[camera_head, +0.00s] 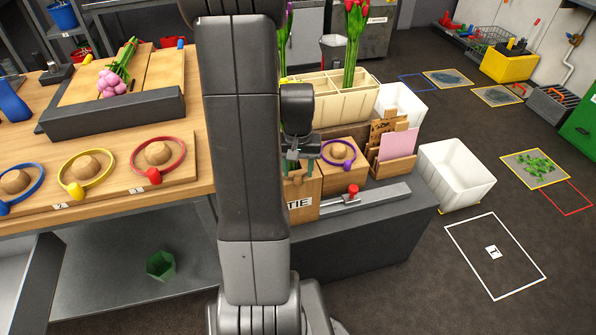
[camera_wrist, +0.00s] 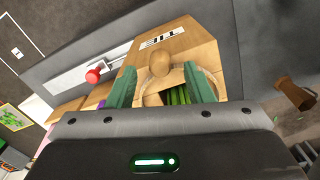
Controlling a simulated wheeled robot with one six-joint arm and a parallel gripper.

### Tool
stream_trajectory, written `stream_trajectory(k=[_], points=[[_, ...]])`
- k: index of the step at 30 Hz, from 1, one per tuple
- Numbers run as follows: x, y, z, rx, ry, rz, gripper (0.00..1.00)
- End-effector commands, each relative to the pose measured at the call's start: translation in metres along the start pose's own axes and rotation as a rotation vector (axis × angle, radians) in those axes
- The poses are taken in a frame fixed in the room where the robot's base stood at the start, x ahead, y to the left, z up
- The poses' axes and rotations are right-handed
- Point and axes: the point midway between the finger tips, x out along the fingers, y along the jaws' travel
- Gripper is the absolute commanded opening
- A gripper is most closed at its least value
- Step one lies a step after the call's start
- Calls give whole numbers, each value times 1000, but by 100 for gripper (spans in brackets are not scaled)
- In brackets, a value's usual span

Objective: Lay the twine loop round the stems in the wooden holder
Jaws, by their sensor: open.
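The wooden holder (camera_head: 303,193), marked TIE, stands on the grey bench beneath my gripper (camera_head: 301,162). It also fills the middle of the wrist view (camera_wrist: 205,50). Green stems (camera_wrist: 180,97) show inside it, partly hidden by my gripper body. A pale twine loop (camera_wrist: 209,79) curves around the stems at the holder's top; its near side is hidden. A round wooden knob (camera_wrist: 160,62) sits at the loop's far side, between my two green fingers. The fingers are open, one on each side of the knob, with the jaws apart.
A purple ring (camera_head: 338,154) rests on a wooden block beside the holder. Blue, yellow and red rings (camera_head: 158,153) lie on a board at left. A red-knobbed slider (camera_head: 352,191) is in front. Tulips stand in a cream rack (camera_head: 332,103). A white bin (camera_head: 455,172) is at right.

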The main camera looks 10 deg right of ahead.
Motion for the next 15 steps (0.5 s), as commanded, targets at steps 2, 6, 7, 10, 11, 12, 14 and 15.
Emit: stream_trajectory(k=[2,6,7,10,11,12,14,15], points=[[-21,0,-1,0,7,0,47],[-55,0,-1,0,7,0,47],[-62,0,-1,0,7,0,47],[-83,0,-1,0,5,0,47],[-88,0,-1,0,6,0,47],[-95,0,-1,0,5,0,47],[-103,0,0,0,3,0,47],[-108,0,0,0,3,0,47]])
